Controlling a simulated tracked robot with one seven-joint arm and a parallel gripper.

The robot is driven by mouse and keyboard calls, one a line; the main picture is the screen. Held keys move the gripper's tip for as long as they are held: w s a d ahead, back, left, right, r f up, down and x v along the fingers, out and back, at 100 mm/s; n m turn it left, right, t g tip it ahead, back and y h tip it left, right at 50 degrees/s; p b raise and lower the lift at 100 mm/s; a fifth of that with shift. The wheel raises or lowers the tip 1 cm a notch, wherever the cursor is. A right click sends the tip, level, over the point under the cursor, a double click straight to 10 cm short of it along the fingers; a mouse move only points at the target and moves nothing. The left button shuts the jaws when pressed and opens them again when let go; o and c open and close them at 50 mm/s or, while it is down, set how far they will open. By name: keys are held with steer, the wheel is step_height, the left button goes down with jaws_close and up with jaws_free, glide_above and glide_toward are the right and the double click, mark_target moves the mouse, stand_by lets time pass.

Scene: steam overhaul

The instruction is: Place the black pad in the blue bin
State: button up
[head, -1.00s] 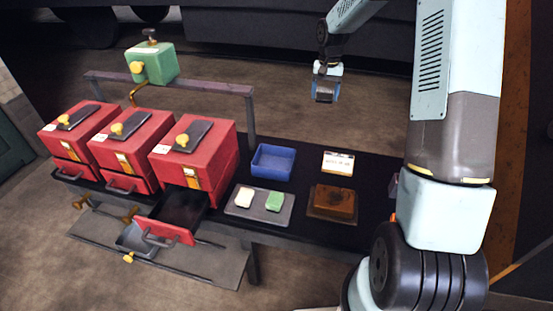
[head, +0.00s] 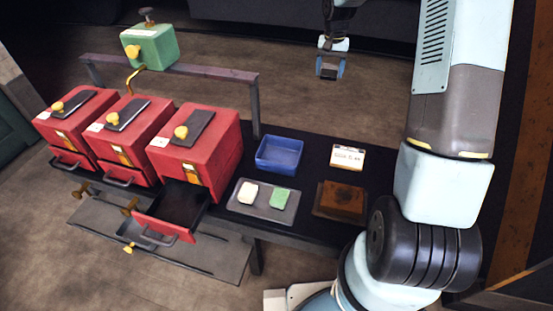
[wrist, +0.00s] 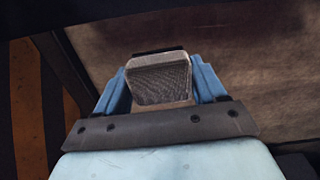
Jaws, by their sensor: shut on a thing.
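My gripper (head: 330,70) is up in the air behind the table, above and to the right of the blue bin in the head view. In the wrist view its blue fingers are shut on a dark grey, finely textured block, the black pad (wrist: 160,80). The pad is hard to make out in the head view. The blue bin (head: 280,154) is an open box on the black table and looks empty. A grey tray (head: 237,207) in front of it holds a white pad (head: 248,193) and a green pad (head: 279,198).
A label card (head: 347,157) and a brown block on a plate (head: 340,197) are right of the bin. Red boxes (head: 197,140) stand left, one with an open drawer (head: 172,212). A rail (head: 190,70) carrying a green box (head: 150,47) runs behind them.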

steer(key=s+a+f+n, duration=0.4)
steer(key=s+n, duration=0.2)
steer(key=s, duration=0.3)
steer(key=s+a+f+n, duration=0.3)
steer(key=s+n, duration=0.3)
steer(key=s, duration=0.3)
steer(key=s+a+f+n, duration=0.4)
steer(key=s+n, duration=0.1)
steer(key=s, duration=0.4)
glide_above(279, 159)
steer(key=f, duration=0.9)
steer(key=shift+s+d+f, duration=0.15)
steer(key=shift+s+d, duration=0.05)
steer(key=shift+d, duration=0.05)
steer(key=shift+w+a+f, duration=0.15)
steer(key=shift+f, duration=1.7)
steer(key=o, duration=1)
steer(key=shift+c, duration=0.2)
